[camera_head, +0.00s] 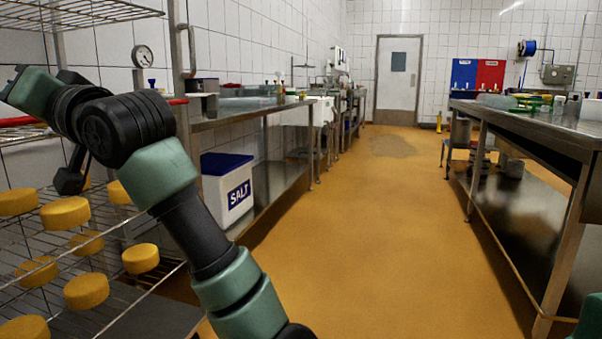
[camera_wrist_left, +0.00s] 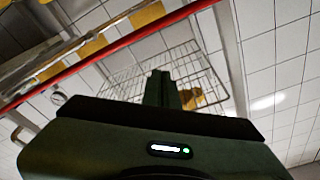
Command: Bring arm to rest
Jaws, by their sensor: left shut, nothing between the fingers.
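My left arm (camera_head: 180,205) rises from the bottom middle of the head view and bends at a black joint toward the upper left, in front of the wire rack. In the left wrist view my left gripper (camera_wrist_left: 160,90) shows its fingers together with nothing held between them. A wire shelf (camera_wrist_left: 130,80) shows beyond the fingers, with a yellow piece (camera_wrist_left: 190,98) on it just right of them. I cannot tell how far the fingers are from the shelf. My right gripper is in neither view.
Wire rack shelves (camera_head: 120,295) with several yellow cheeses (camera_head: 87,291) stand at left, close to the arm. A red bar (camera_wrist_left: 100,60) crosses the left wrist view. A white salt bin (camera_head: 226,190) sits under the left counter. A steel table (camera_head: 540,135) stands at right. The floor (camera_head: 380,240) between is clear.

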